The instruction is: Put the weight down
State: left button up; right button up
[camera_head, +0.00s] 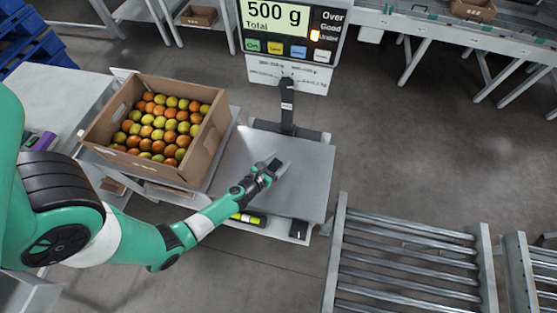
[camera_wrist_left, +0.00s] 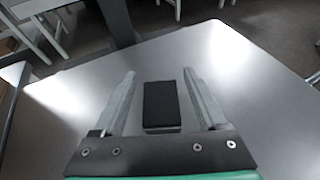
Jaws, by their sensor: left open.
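The weight is a small dark block (camera_wrist_left: 161,102). It stands on the grey metal scale platform (camera_head: 300,180) between the two fingers of my left gripper (camera_head: 271,168). In the left wrist view the fingers are spread, with a visible gap on each side of the block. In the head view the weight is small and partly hidden by the gripper. The scale display (camera_head: 280,15) reads 500 g, Total. My right gripper is in neither view.
A roller conveyor (camera_head: 410,262) lies at the lower right. The scale's dark post (camera_head: 287,108) rises behind the platform. The platform's right side is bare.

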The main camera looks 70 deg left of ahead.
pick_arm(q)
jog(key=shift+s+r+p, duration=0.1)
jog(key=shift+r+p, duration=0.2)
jog(key=p+v, duration=0.1)
jog(key=v, duration=1.1)
jog(key=shift+f, duration=0.15)
